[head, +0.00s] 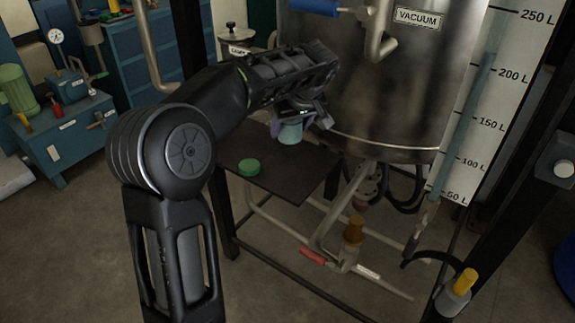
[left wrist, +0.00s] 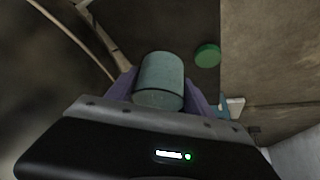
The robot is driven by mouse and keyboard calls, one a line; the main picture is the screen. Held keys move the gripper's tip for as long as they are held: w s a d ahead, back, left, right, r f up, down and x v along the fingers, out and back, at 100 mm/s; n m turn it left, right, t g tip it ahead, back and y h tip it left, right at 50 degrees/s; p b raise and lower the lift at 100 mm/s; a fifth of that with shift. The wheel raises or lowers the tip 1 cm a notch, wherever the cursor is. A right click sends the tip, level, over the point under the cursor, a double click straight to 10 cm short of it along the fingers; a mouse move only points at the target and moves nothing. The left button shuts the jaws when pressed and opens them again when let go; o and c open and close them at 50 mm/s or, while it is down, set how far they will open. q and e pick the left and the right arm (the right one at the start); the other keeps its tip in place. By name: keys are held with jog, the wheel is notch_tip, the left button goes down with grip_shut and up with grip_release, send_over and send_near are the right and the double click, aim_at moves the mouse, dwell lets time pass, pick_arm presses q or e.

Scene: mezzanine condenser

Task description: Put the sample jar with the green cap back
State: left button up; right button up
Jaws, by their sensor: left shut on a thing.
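My left gripper (head: 300,124) is shut on a pale blue-green jar (head: 290,133), held above the dark shelf plate (head: 285,180). In the left wrist view the jar (left wrist: 160,78) sits between the two purple-grey fingers (left wrist: 160,92). No green cap shows on its visible part. A round green cap (head: 249,167) lies on the plate, apart from the jar. It also shows in the left wrist view (left wrist: 207,55), beside the jar. My right gripper is not in view.
A large steel vessel (head: 390,100) stands just right of and behind the gripper. Pipes and valves (head: 353,229) run below it. A black frame post (head: 510,170) stands at right. Blue drawers and a pump bench (head: 70,125) stand at left. The plate's front is bare.

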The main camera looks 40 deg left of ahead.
pick_arm(q)
notch_tip(320, 180, down, 6)
jog(key=shift+r, duration=0.1)
jog(key=shift+f, duration=1.9)
jog(key=shift+f, duration=0.1)
jog(key=shift+f, duration=0.1)
jog(key=o, duration=1.7)
jog(key=shift+c, duration=0.2)
jog(key=shift+r, duration=0.3)
jog(key=v, duration=1.2)
